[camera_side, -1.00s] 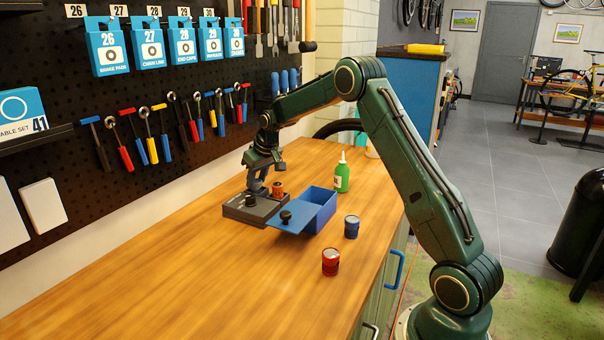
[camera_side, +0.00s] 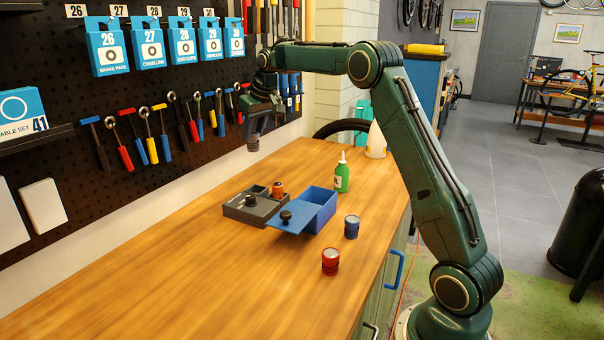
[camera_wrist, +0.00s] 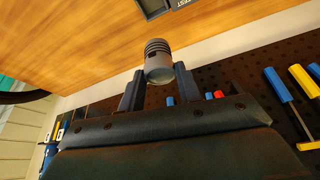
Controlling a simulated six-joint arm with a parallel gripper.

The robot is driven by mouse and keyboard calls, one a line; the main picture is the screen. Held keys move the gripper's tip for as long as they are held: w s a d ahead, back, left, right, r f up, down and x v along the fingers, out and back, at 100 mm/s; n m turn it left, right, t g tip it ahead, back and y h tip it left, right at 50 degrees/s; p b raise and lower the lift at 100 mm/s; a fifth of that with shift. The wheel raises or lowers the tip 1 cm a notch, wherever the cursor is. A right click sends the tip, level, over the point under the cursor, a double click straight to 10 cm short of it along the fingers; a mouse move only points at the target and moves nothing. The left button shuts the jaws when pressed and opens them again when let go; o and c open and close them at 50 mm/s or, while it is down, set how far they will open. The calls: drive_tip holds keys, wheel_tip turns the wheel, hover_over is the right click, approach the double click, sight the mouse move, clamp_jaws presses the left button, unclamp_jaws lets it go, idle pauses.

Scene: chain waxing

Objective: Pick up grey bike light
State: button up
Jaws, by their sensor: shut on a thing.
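The grey bike light (camera_wrist: 158,62) is a short ribbed cylinder with a paler lens end, held between the two fingers in the wrist view. My gripper (camera_wrist: 158,88) is shut on it. In the side view my gripper (camera_side: 255,130) is raised well above the bench, in front of the pegboard, with the grey light (camera_side: 253,144) hanging below its fingers.
A blue box (camera_side: 322,211) with a blue lid (camera_side: 287,221) stands beside the tray. A blue light (camera_side: 351,227), a red light (camera_side: 330,262) and a green bottle (camera_side: 342,174) stand to the right. Tools hang on the pegboard (camera_side: 60,150) behind. The bench's front left is clear.

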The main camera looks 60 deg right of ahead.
sight(255, 134)
drive_tip(key=shift+r, duration=2.6)
drive_tip(key=shift+s+m, duration=0.15)
drive_tip(key=shift+m, duration=0.15)
drive_tip(key=s+a+m+g+h, duration=0.1)
drive_tip(key=s+m+g+h, duration=0.2)
drive_tip(key=s+m, duration=1.4)
drive_tip(key=shift+s+a+f+g, duration=0.3)
drive_tip(key=shift+s+f+g, duration=0.15)
drive_tip(key=shift+s+g, duration=0.5)
drive_tip(key=shift+w, duration=0.15)
wheel_tip(255, 134, down, 16)
drive_tip(key=shift+r, duration=0.15)
